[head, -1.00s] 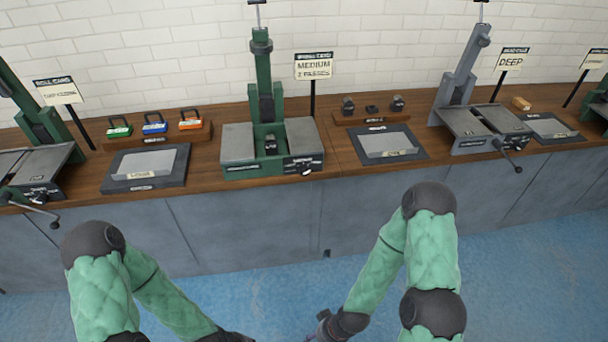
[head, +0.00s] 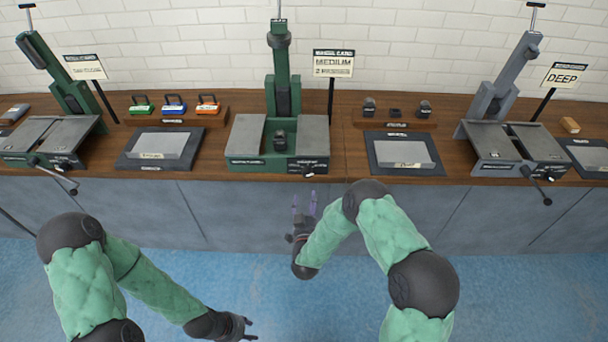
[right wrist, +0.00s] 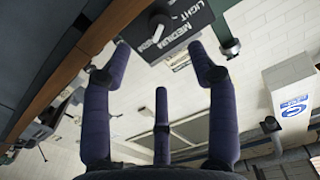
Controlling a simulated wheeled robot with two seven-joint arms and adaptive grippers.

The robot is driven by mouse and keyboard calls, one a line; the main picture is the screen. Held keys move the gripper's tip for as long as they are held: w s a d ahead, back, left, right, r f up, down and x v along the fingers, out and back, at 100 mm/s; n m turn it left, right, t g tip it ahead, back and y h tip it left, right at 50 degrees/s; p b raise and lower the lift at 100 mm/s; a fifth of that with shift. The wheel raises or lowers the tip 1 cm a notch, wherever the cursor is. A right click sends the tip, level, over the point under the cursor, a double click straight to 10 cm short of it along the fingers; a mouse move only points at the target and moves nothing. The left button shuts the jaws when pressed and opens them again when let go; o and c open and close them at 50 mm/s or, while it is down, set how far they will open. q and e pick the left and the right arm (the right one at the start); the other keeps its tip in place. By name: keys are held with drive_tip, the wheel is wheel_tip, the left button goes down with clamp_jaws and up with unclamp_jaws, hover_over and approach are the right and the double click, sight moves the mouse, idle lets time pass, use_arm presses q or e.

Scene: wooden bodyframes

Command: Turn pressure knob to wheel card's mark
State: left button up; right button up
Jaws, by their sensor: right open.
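The wheel card (head: 333,63) stands behind the green press (head: 281,130) and reads MEDIUM. The press's dark knob panel (head: 308,165) is at its front right. The right wrist view shows this panel (right wrist: 196,14) with the words LIGHT and MEDIUM and a third, unclear word. The round pressure knob (right wrist: 160,24) is on it; its exact setting is hard to read. My right gripper (head: 304,198) is open and empty, below and in front of the panel; in the right wrist view its fingers (right wrist: 161,52) point toward the knob, apart from it. My left gripper (head: 250,329) looks open and empty, low over the floor.
Another green press (head: 45,140) stands at left and a grey press (head: 515,145) at right, with a DEEP card (head: 564,76). Flat trays (head: 160,148) (head: 404,152) flank the middle press. The counter front (head: 230,210) lies just beyond my right gripper. The blue floor is clear.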

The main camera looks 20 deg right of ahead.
sight(307, 176)
drive_tip(key=b+x, duration=0.2)
drive_tip(key=x, duration=0.8)
drive_tip(key=shift+w, duration=0.3)
drive_tip(key=shift+f, duration=0.1)
drive_tip(key=c, duration=1.1)
